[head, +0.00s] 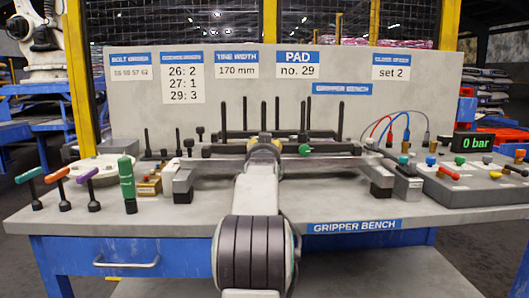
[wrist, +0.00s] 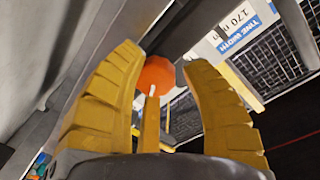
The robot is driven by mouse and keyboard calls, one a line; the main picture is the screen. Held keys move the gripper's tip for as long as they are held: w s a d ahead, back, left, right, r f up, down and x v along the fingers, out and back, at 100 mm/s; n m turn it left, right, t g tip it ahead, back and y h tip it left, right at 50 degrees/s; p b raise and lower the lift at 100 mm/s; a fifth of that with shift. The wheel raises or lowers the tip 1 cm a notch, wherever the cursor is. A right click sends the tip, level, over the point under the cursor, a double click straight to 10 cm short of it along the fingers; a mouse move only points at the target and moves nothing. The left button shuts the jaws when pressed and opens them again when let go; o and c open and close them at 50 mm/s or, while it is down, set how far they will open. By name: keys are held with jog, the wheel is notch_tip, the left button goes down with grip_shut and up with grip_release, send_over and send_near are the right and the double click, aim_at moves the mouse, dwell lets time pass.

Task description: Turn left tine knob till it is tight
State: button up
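An orange knob (wrist: 157,76) shows in the wrist view, between and beyond the tips of my gripper's yellow fingers. It has a small white mark on its lower part. My gripper (wrist: 160,62) is open, one finger on each side of the knob; I cannot tell whether either touches it. In the head view my gripper (head: 265,142) is at the middle of the bar assembly and my arm hides the orange knob. A green knob (head: 305,150) sits on the bar (head: 330,149) just to the right of my gripper.
Upright black rods stand behind the bar. T-handled tools (head: 76,180) and a green-handled tool (head: 127,180) stand at the bench's left. A control box (head: 470,180) and a "0 bar" display (head: 477,143) are at the right. The bench (head: 345,208) front is mostly clear.

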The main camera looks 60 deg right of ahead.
jog(key=o, duration=0.4)
jog(key=shift+f, duration=0.15)
jog(key=shift+v, duration=6)
